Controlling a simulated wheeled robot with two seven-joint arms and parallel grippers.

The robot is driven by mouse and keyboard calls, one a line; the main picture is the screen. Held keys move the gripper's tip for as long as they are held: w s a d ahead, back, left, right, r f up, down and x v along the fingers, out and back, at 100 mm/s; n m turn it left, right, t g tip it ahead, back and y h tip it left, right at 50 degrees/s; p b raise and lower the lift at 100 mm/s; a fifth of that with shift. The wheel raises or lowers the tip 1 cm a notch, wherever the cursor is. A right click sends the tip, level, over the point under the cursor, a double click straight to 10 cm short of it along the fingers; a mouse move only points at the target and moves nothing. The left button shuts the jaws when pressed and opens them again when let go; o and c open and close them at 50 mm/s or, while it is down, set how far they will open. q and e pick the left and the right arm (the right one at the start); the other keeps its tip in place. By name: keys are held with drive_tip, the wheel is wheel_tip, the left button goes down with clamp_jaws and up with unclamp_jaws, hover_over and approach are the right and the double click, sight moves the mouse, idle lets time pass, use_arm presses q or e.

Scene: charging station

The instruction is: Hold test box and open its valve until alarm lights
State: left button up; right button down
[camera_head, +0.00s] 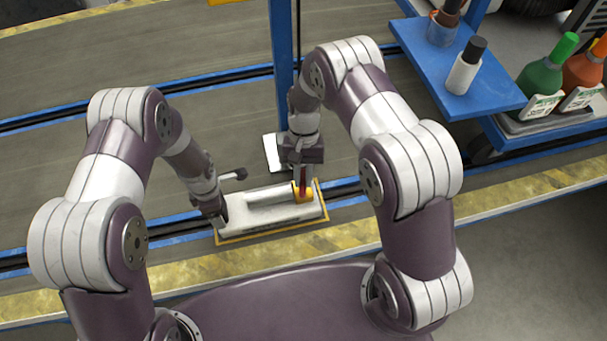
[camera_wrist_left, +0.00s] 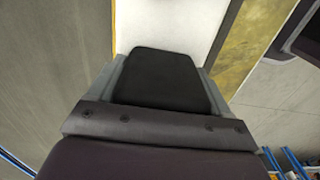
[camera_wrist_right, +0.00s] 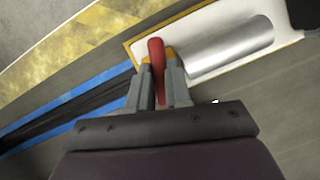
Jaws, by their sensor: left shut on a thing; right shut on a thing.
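The test box (camera_head: 270,221) is a flat white base with an orange-yellow edge and a silver cylinder (camera_head: 273,194) lying along it. Its yellow valve fitting (camera_head: 303,193) with a red handle (camera_wrist_right: 157,67) is at the right end. My left gripper (camera_head: 219,214) is at the left end of the box; in the left wrist view a black part (camera_wrist_left: 165,80) sits between its fingers, with the white base beyond. My right gripper (camera_wrist_right: 160,90) is shut on the red valve handle from above. No lit alarm shows. The left fingertips are partly hidden.
A blue post (camera_head: 281,65) with a white foot stands behind the box. A blue shelf (camera_head: 437,60) at upper right holds a white bottle (camera_head: 463,72) with a dark cap; green (camera_head: 540,85) and orange bottles stand beside it. Yellow-striped edging (camera_head: 200,275) runs in front.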

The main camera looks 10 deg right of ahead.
drive_tip(key=shift+n, duration=0.6)
drive_tip(key=c, duration=1)
unclamp_jaws()
drive_tip(key=shift+c, duration=0.2)
